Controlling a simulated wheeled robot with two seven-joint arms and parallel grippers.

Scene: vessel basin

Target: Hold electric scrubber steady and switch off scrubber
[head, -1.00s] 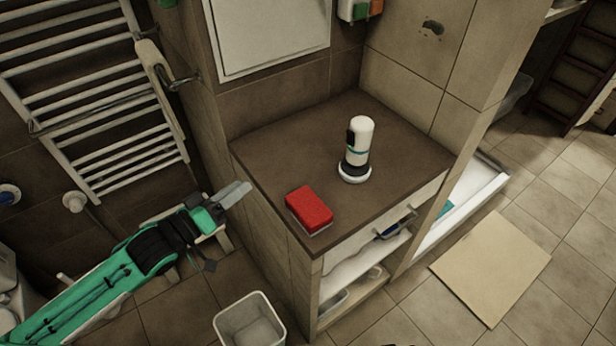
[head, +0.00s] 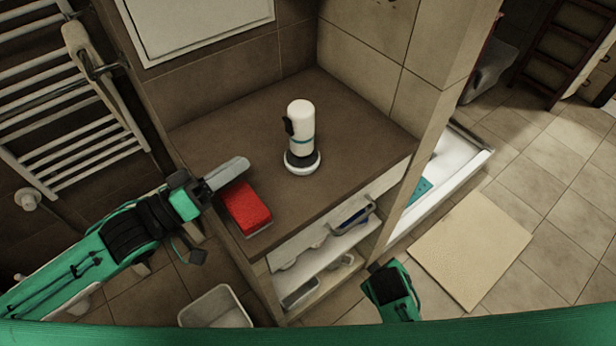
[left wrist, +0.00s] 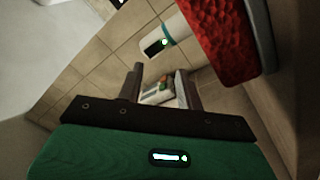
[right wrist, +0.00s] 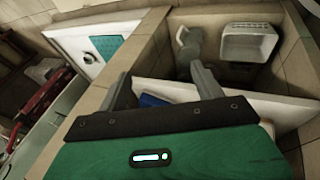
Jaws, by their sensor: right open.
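The electric scrubber (head: 301,130) stands upright on the counter (head: 340,105). It has a white body, a teal band, a black part on its left side and a round white base. In the left wrist view the scrubber (left wrist: 172,42) shows a dark panel with a small green light. My left gripper (head: 240,167) is over the counter's left edge, left of the scrubber and apart from it. Its fingers are spread and empty in the left wrist view. My right gripper (right wrist: 162,85) is open and empty, low in front of the cabinet; its fingertips are unclear in the head view.
A red sponge (head: 246,208) lies on the counter's front left, close below my left gripper. Open shelves (head: 325,250) holding a blue item (head: 355,215) are under the counter. A white bin (head: 215,308) and a beige mat (head: 470,248) are on the floor. The counter right of the scrubber is clear.

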